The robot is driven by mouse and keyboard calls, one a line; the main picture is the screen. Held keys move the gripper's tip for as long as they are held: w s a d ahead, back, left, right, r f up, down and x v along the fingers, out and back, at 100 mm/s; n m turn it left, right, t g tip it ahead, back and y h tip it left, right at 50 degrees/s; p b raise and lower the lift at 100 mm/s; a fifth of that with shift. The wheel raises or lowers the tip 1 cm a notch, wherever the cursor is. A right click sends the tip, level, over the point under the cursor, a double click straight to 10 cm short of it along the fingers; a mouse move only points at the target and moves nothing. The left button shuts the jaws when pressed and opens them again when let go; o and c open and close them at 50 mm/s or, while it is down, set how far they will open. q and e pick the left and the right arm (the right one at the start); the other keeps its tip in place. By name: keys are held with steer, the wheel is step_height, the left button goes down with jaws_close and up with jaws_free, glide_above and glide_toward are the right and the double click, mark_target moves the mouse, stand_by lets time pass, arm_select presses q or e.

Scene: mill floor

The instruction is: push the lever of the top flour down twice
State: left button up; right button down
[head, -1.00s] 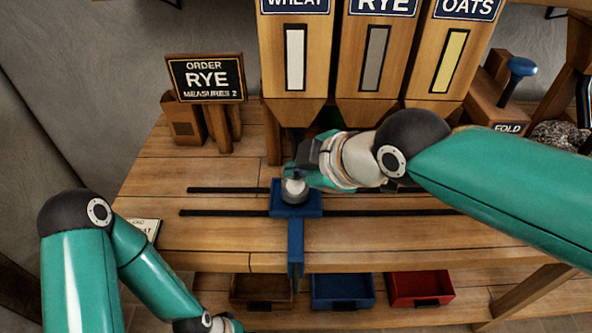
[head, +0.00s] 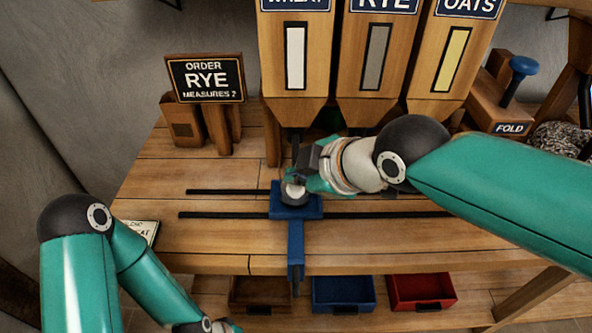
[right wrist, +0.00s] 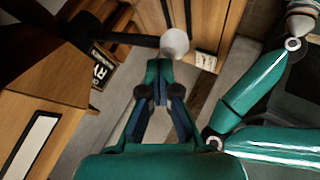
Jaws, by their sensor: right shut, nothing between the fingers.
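The wheat hopper (head: 296,60), rye hopper (head: 372,60) and oats hopper (head: 445,60) stand in a row at the back. In the right wrist view, a dark lever ends in a pale round knob (right wrist: 174,43). The wooden hopper beside it has a white window (right wrist: 30,145). My right gripper (right wrist: 163,85) is shut and empty, its tips just by the knob; I cannot tell whether they touch. In the head view my right gripper (head: 306,162) is below the wheat hopper, above the blue carriage (head: 312,208).
The order sign (head: 206,78) reads RYE, MEASURES 2. A small card (head: 148,228) ending in "AT" is partly hidden by my left arm. Dark rails cross the bench. Brown, blue (head: 343,293) and red (head: 421,291) trays sit below. A blue-knobbed FOLD device (head: 523,66) stands right.

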steer(key=shift+f+b, duration=0.7)
steer(key=shift+f, duration=0.15)
stand_by(0.6)
steer(key=shift+r, duration=0.1)
stand_by(0.4)
steer(key=shift+r+p, duration=2.3)
steer(key=shift+r, duration=0.65)
step_height(320, 180, up, 5)
steer(key=p, duration=0.3)
steer(key=shift+p, duration=0.4)
